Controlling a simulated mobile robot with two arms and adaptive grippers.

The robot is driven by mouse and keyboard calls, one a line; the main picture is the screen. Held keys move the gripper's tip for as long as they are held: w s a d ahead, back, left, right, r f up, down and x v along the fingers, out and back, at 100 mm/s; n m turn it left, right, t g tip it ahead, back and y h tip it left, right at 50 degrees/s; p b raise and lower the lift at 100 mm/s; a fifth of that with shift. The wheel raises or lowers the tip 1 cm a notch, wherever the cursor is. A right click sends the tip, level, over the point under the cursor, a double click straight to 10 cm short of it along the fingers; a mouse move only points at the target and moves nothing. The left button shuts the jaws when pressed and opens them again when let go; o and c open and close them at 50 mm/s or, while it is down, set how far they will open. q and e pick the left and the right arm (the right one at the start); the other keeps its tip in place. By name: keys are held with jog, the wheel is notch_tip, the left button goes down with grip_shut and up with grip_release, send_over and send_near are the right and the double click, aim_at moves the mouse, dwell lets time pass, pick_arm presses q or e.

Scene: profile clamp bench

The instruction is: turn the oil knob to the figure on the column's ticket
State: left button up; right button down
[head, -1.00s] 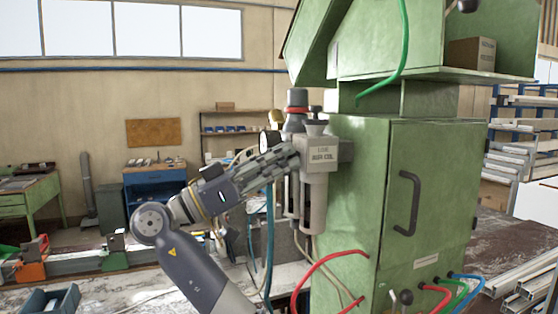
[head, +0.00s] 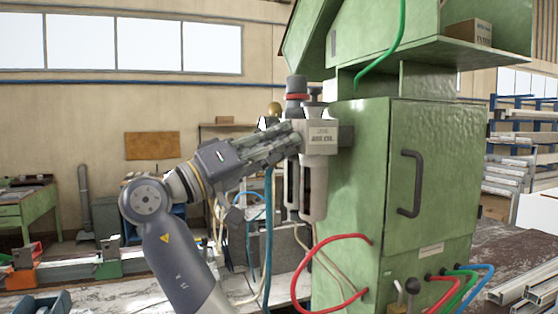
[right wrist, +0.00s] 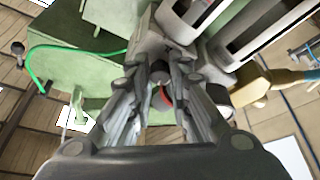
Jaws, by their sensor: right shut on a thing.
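The air unit (head: 320,143) is a grey block with a printed label and slotted bowls below, on the left side of the green column cabinet (head: 430,150). A dark knob with a red ring (head: 297,90) stands on its top. My right gripper (head: 296,138) reaches in from the left to the block. In the right wrist view its fingers close around a small dark round piece, apparently the oil knob (right wrist: 160,70); its scale is hidden. The red ring shows just behind it. A small pale plate (head: 431,249) on the cabinet is unreadable. My left gripper is out of view.
A green hose (head: 398,40) hangs above, and a red hose (head: 318,243) loops out below the unit. Blue tubing (head: 268,235) hangs just under my right gripper. A shelf with a carton (head: 468,32) juts out above the cabinet.

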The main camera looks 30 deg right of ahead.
jog(key=shift+s+a+r+n+t+y+b, duration=0.1)
jog(key=shift+n+t+y+b, duration=0.3)
jog(key=shift+n, duration=1)
jog(key=shift+r+n+t+y+b, duration=0.1)
jog(key=shift+n+t, duration=0.6)
jog(key=shift+n, duration=0.7)
jog(key=c, duration=1.5)
grip_release()
jog(key=shift+o, duration=0.2)
jog(key=shift+a+f, duration=0.1)
jog(key=w+v, duration=0.1)
jog(key=v, duration=1)
jog(key=shift+s+a, duration=0.45)
jog(key=shift+s, duration=0.05)
